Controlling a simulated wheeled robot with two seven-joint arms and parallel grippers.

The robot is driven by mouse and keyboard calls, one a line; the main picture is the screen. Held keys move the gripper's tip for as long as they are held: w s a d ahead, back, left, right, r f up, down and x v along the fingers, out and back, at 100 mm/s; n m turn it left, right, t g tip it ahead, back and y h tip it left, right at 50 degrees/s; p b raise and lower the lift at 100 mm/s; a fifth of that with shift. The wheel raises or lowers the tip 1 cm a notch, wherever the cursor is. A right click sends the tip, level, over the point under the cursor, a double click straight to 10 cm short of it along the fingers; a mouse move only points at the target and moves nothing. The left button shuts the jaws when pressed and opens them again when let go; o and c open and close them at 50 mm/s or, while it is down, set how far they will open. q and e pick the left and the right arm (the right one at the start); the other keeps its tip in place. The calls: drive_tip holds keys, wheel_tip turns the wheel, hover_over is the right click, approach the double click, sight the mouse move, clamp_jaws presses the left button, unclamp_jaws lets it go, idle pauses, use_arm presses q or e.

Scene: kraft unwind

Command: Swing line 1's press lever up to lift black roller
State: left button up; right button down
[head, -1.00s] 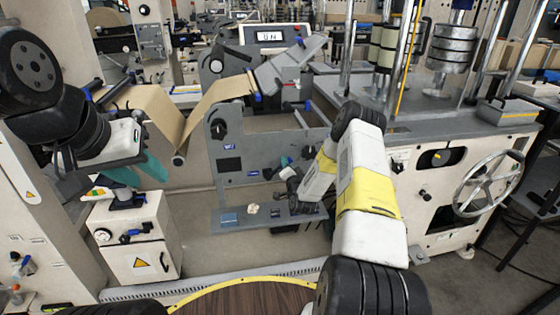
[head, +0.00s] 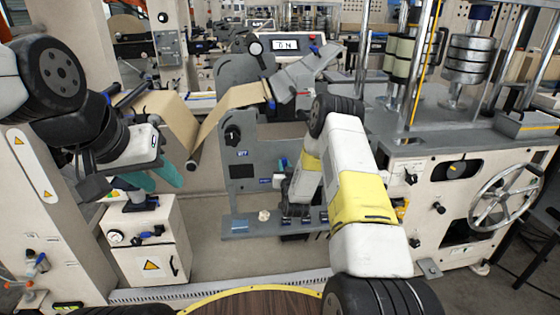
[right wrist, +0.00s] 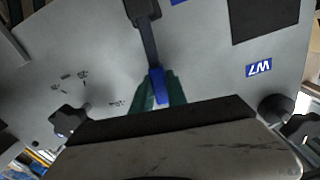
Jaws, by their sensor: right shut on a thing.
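The press lever (right wrist: 144,25) shows in the right wrist view as a dark arm ending in a blue grip (right wrist: 157,84). The grip lies between the teal fingertips of my right gripper (right wrist: 160,92), which is shut on it. The picture is upside down there, as the label on the grey panel shows. In the head view my right gripper (head: 284,164) is mostly hidden by its own wrist, against the front of the grey unwind panel (head: 242,200). My left gripper (head: 156,179) is open and empty above a small white cabinet. I cannot tell which roller is the black one.
Brown kraft web (head: 168,112) hangs in a loop left of the grey panel. The white cabinet (head: 147,245) stands below my left gripper. A machine with a handwheel (head: 505,195) stands at the right. A shelf (head: 240,228) juts out under the panel.

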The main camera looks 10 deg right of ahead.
drive_tip(key=shift+a+n, duration=0.3)
drive_tip(key=c, duration=1.3)
unclamp_jaws()
drive_tip(key=s, duration=0.8)
drive_tip(key=shift+w, duration=0.1)
